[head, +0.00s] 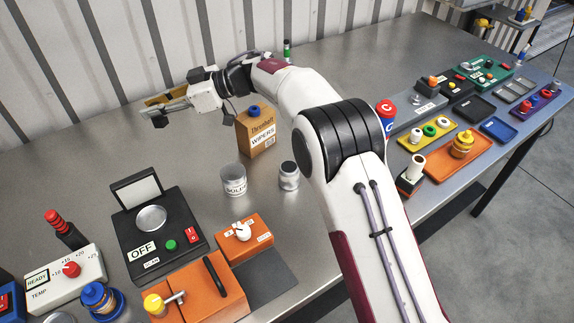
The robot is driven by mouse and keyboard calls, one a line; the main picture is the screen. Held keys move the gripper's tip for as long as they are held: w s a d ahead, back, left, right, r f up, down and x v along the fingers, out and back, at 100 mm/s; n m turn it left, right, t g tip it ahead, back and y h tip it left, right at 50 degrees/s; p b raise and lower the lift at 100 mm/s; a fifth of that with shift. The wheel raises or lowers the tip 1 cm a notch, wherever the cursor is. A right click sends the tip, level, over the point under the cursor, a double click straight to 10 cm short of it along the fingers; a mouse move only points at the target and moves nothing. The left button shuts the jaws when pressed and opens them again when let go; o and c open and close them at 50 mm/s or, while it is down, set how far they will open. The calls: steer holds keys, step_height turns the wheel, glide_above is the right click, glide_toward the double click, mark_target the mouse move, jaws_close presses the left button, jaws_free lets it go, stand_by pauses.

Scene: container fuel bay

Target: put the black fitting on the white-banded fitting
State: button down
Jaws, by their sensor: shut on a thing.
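My gripper (165,108) is at the upper left in the head view, above the bare steel bench near the corrugated wall. It is shut on a small dark thing (160,121), which shows just under the fingers and looks like the black fitting. Its shape is too small to make out. On the yellow tray (426,146) at the right are several small fittings. One (416,134) is white and dark and may be the white-banded fitting; I cannot tell for certain. My gripper is far to the left of this tray.
A solder can (233,180) and a grey jar (289,176) stand nearer. A scale (157,236) and orange units fill the front. Bare bench lies left of the box.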

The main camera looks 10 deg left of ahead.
steer(key=w+d+r+m+t, duration=0.15)
steer(key=w+d, duration=0.25)
steer(key=d, duration=0.8)
steer(key=w+d+r+m+t, duration=0.15)
steer(key=w+d, duration=0.25)
steer(key=d, duration=0.7)
steer(key=s+d+n+g, duration=0.3)
steer(key=s+d, duration=0.6)
steer(key=shift+d, duration=0.1)
glide_above(289, 166)
steer(key=shift+f, duration=3.15)
steer(key=shift+f, duration=1.85)
